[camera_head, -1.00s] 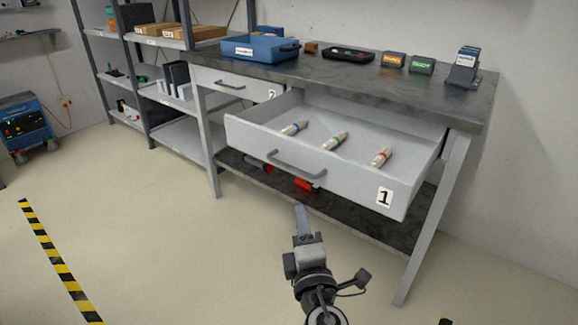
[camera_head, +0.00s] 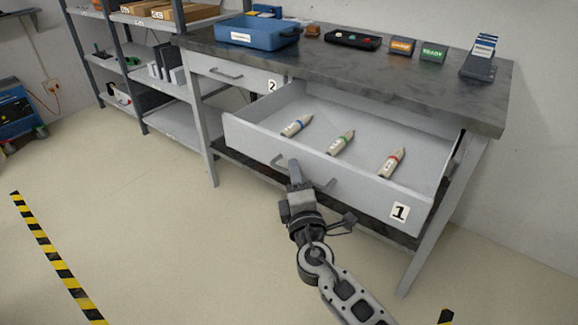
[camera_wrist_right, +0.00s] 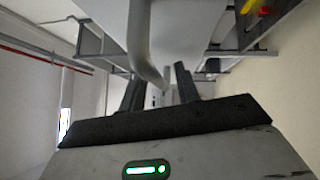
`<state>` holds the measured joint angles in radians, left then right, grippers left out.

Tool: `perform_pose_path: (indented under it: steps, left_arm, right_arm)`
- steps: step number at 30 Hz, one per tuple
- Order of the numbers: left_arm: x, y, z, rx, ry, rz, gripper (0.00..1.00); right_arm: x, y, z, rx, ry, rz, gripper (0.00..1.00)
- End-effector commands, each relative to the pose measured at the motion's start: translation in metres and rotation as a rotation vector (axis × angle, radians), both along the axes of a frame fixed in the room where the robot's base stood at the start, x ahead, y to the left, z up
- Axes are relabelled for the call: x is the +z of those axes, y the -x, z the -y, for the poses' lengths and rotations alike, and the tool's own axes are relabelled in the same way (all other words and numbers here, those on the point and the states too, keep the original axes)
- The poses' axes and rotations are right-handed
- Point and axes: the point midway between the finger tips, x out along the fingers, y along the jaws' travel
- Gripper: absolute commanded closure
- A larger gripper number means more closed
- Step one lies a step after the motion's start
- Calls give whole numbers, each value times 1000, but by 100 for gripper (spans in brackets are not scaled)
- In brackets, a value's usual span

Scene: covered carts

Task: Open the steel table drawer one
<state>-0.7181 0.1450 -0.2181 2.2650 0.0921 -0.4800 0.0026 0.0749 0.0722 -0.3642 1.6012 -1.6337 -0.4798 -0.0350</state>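Drawer one (camera_head: 330,165) of the steel table (camera_head: 375,75) is pulled well out, its front marked with a "1" label (camera_head: 400,212). My left gripper is out of view.
Drawer two (camera_head: 230,72) is shut, to the left. On the tabletop stand a blue bin (camera_head: 258,35), a black tray (camera_head: 353,40) and small labelled boxes (camera_head: 432,53). Shelving (camera_head: 150,75) stands at the left. The floor in front (camera_head: 170,240) is clear.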

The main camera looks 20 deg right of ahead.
Motion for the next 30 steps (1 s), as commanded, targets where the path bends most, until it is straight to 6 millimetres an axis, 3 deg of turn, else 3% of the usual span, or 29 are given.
perform_pose_path:
  steps: [10, 13, 14, 20, 26, 30]
  left_arm:
    - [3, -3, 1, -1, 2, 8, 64]
    - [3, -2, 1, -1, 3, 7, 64]
    - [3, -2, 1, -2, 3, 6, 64]
    - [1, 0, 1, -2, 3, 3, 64]
    - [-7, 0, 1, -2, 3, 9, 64]
    - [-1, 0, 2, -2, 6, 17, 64]
  right_arm:
    - [0, -1, 1, -1, 0, 0, 68]
    - [0, -1, 1, -1, 0, 0, 96]
    - [0, -1, 1, -1, 0, 0, 100]
    - [0, -3, 3, -2, 1, 0, 100]
    - [-2, -19, 24, -2, 2, 1, 100]
    - [0, -22, 28, 0, 0, 0, 100]
